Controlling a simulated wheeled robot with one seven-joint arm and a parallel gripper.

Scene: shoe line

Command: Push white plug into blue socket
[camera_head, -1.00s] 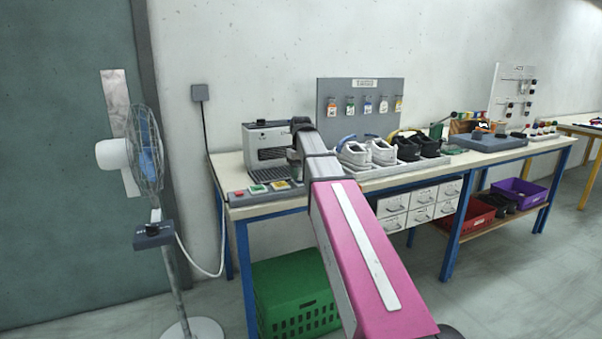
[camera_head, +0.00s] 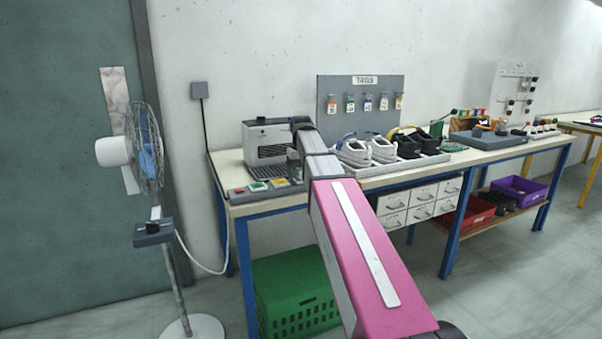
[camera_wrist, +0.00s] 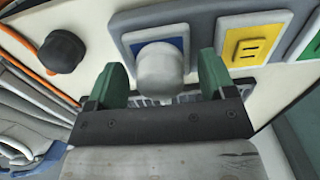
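The white plug (camera_wrist: 160,72) is a rounded pale piece in the upper middle of the wrist view. It stands at the blue socket (camera_wrist: 183,46), a blue plate in a white frame, and covers much of it; how deep it sits cannot be told. My gripper (camera_wrist: 161,82) is open, with one green finger on each side of the plug and a visible gap to both. In the head view my gripper (camera_head: 293,163) is small, partly hidden by my arm, over the right end of the socket panel. The plug and blue socket are not discernible there.
A yellow socket (camera_wrist: 254,42) sits right of the blue one on the grey panel (camera_wrist: 204,24). A black knob-like piece (camera_wrist: 62,50) and an orange cable lie left. In the head view, a grey machine (camera_head: 265,142) stands behind the panel, and shoes (camera_head: 368,148) stand right.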

